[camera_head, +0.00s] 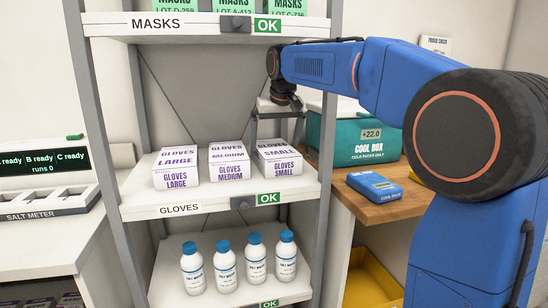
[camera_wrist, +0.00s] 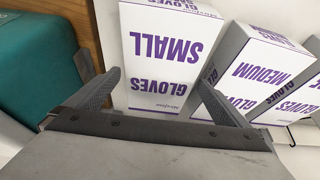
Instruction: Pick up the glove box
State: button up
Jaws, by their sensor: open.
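Three white glove boxes with purple print stand in a row on the shelf marked GLOVES (camera_head: 220,208). The large box (camera_head: 176,168) is at the left, the medium box (camera_head: 229,162) in the middle and the small box (camera_head: 279,158) at the right. My gripper (camera_head: 279,125) is open above and at the back of the small box. In the wrist view, the small box (camera_wrist: 165,52) lies just beyond and between the open fingers of my gripper (camera_wrist: 155,92). The medium box (camera_wrist: 265,70) is beside the right finger. I cannot tell whether a finger touches a box.
A shelf with green mask boxes (camera_head: 233,6) is above. Several white bottles (camera_head: 225,266) stand on the shelf below. The rack's right post (camera_head: 325,165) is near my arm.

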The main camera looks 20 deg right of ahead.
aim_at(274, 147)
jog(key=shift+x, duration=1.55)
jog(key=shift+w, duration=0.1)
jog(key=shift+c, duration=0.3)
jog(key=c, duration=1)
jog(key=shift+r, duration=0.1)
jog(key=shift+c, duration=0.6)
jog(key=shift+r, duration=0.1)
